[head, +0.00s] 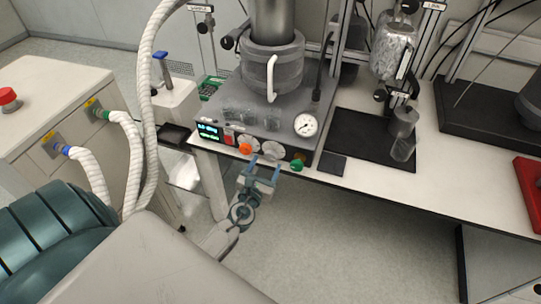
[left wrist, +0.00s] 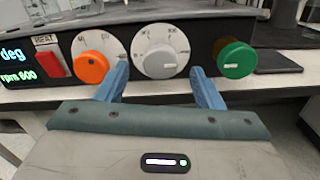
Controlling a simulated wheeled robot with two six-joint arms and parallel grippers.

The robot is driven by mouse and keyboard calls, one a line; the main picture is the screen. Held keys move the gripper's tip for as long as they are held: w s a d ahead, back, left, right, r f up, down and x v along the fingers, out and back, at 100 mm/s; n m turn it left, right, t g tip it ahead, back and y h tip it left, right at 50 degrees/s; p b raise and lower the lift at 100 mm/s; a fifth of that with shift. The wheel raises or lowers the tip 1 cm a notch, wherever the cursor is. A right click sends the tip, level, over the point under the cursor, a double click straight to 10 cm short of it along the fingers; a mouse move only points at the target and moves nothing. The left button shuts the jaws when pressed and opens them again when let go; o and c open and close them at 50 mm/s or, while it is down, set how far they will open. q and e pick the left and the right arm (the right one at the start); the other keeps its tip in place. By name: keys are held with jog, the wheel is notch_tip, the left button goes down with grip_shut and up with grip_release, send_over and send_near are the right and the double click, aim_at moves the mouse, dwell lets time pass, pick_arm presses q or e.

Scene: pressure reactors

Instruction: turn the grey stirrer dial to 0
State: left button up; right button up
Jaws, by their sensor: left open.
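The grey stirrer dial (left wrist: 160,62) sits on a white scale disc on the black front panel, between an orange knob (left wrist: 91,67) and a green knob (left wrist: 236,60). In the head view the dial's disc (head: 273,149) is partly hidden by my gripper. My left gripper (left wrist: 160,82) is open, its blue fingers standing to the left and right in front of the dial, apparently not touching it. It also shows in the head view (head: 264,163). My right gripper is not in view.
A red HEAT switch (left wrist: 50,64) is left of the orange knob. The reactor vessel (head: 272,68) and a pressure gauge (head: 306,125) stand above the panel. A black tray (head: 345,125) with glassware lies to the right. The floor in front of the bench is clear.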

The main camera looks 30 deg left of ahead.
aim_at(270, 158)
pick_arm(q)
jog(key=x, duration=0.3)
jog(key=shift+w+r, duration=0.1)
jog(key=shift+w, duration=0.3)
jog(key=shift+w+a, duration=0.2)
jog(key=shift+w, duration=0.15)
jog(key=shift+c, duration=0.2)
jog(key=c, duration=0.9)
